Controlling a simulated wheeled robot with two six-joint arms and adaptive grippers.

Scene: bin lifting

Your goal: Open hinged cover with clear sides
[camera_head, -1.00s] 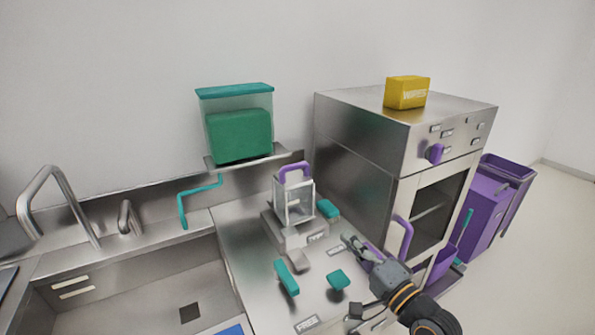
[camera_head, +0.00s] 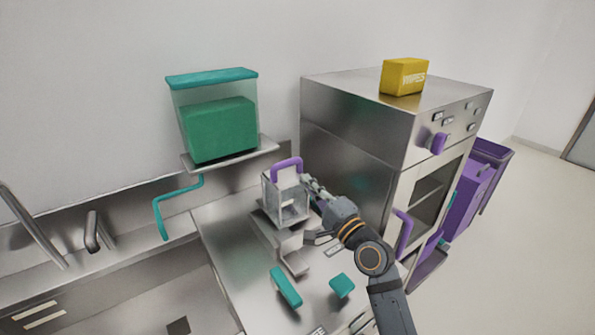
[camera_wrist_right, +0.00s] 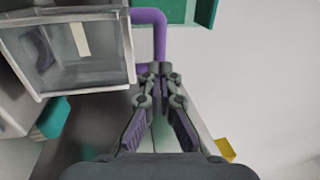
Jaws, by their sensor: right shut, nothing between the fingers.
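The hinged cover (camera_head: 287,207) is a small pale-framed box with clear sides and a purple handle (camera_head: 287,162) arching at its top. It sits on a grey metal base on the counter and looks down. My right gripper (camera_head: 307,182) is shut and empty at the right side of the cover, close to the handle. In the right wrist view the cover (camera_wrist_right: 75,55) fills the upper left, and the purple handle (camera_wrist_right: 150,17) runs down to my fingertips (camera_wrist_right: 156,70). I cannot tell whether the fingertips touch the handle. My left gripper is out of view.
A clear container with green contents (camera_head: 218,130) stands on a shelf behind left. A steel oven (camera_head: 345,135) with a yellow box (camera_head: 404,77) on top stands at the right. Teal pieces (camera_head: 285,287) lie in front, and a sink is at the left.

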